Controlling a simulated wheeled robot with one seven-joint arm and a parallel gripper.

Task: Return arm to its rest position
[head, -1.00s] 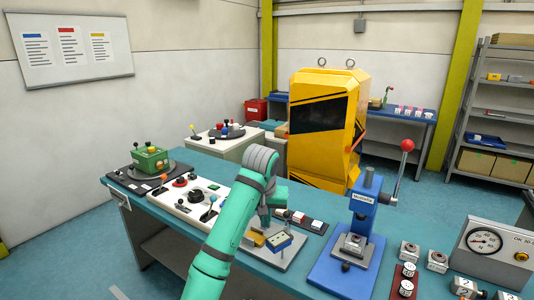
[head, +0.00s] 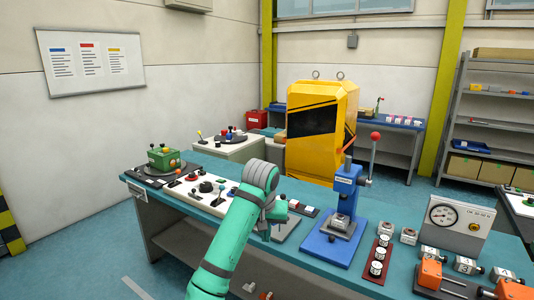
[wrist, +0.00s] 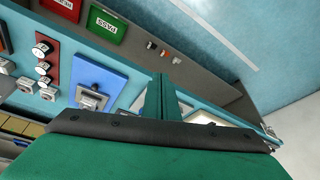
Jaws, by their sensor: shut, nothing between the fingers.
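My green arm rises from the bottom of the head view and bends over the front of the workbench (head: 330,258). My gripper (head: 266,232) hangs down from the wrist near the bench's front edge, partly hidden by the arm. In the wrist view my gripper (wrist: 166,92) shows as two teal fingers pressed together with nothing between them. A grey plate (head: 288,228) on the bench lies just behind the wrist, and my arm covers much of it.
A blue press (head: 345,195) with a red-knobbed lever stands right of my arm. A white control panel (head: 205,195) with levers lies left. A gauge box (head: 455,222) and orange clamps (head: 430,274) are farther right. Red (wrist: 66,7) and green (wrist: 108,24) bins sit below the bench.

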